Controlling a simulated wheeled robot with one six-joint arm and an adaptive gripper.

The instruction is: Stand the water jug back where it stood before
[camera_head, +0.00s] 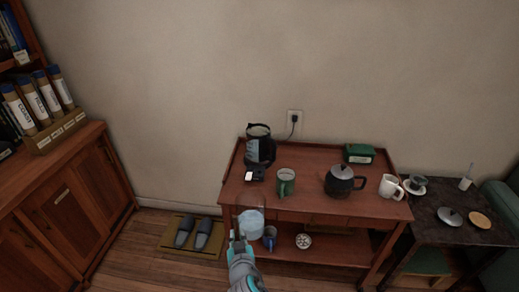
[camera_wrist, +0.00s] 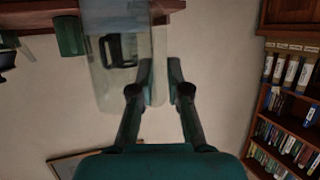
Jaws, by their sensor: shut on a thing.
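The water jug (camera_head: 250,222) is a clear vessel with pale blue water in its lower part. In the head view it is in front of the trolley's near left side, overlapping the lower shelf. My gripper (camera_head: 240,238) is at the jug's left side and shut on it. In the wrist view the jug (camera_wrist: 100,75) fills the upper middle, and its right side lies at my gripper's fingers (camera_wrist: 161,78).
The wooden trolley (camera_head: 306,207) carries a dark kettle (camera_head: 259,148), a green mug (camera_head: 286,183), a teapot (camera_head: 341,182), a white mug (camera_head: 389,186) and a green box (camera_head: 359,153). A blue mug (camera_head: 270,236) and patterned bowl (camera_head: 303,241) are on its lower shelf.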

